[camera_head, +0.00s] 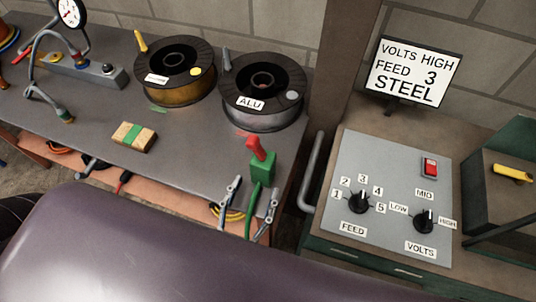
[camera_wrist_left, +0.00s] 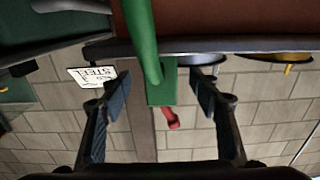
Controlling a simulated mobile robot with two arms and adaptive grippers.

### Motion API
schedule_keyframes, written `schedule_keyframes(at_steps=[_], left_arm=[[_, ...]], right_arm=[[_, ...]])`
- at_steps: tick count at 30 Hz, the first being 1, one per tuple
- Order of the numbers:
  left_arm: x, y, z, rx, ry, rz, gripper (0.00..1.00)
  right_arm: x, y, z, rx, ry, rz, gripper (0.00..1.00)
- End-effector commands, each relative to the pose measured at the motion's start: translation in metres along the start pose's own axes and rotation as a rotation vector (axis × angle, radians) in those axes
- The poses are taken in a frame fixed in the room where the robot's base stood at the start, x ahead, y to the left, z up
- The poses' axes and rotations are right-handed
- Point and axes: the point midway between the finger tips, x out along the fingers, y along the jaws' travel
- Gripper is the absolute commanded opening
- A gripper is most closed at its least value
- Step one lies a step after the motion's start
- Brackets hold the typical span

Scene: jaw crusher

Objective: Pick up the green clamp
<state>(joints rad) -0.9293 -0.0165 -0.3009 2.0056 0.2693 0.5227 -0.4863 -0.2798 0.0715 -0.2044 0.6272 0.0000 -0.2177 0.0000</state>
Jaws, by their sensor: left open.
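The green clamp (camera_head: 262,167) has a green block body, a red lever on top and a green cable hanging down. It sits at the front edge of the grey bench. In the left wrist view, which is upside down, the clamp (camera_wrist_left: 161,93) appears in the middle with its cable toward the top. My left gripper (camera_head: 255,187) is open, with one finger on each side of the clamp and cable. In the left wrist view the two fingers (camera_wrist_left: 160,88) show gaps to the clamp on both sides. My right gripper is not in view.
The grey bench (camera_head: 90,110) holds two wire spools (camera_head: 175,72), one labelled ALU (camera_head: 263,92), and a brush-like block (camera_head: 133,137). A metal handle (camera_head: 312,175) and a control panel (camera_head: 385,185) stand to the right. A sign (camera_head: 412,70) reads STEEL.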

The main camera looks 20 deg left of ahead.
Motion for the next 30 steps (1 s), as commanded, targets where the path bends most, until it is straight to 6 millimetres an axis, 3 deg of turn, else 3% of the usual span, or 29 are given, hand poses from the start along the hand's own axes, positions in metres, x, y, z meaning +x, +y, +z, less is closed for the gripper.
schedule_keyframes(at_steps=[4, 12, 18, 25, 30], left_arm=[[0.017, 0.0, -0.001, 0.001, 0.001, 0.0, 0.56], [0.052, 0.0, 0.0, 0.001, 0.001, 0.0, 0.56], [0.07, -0.001, 0.002, 0.001, -0.002, 0.001, 0.56], [0.071, -0.001, 0.003, 0.001, -0.002, 0.001, 0.56], [0.071, -0.001, 0.003, 0.001, -0.002, 0.001, 0.39]], right_arm=[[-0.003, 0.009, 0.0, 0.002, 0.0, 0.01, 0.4], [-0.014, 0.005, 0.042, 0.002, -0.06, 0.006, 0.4], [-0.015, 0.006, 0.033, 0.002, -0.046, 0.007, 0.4], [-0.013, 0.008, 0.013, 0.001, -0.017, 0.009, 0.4], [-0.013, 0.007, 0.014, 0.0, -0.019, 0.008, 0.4]])
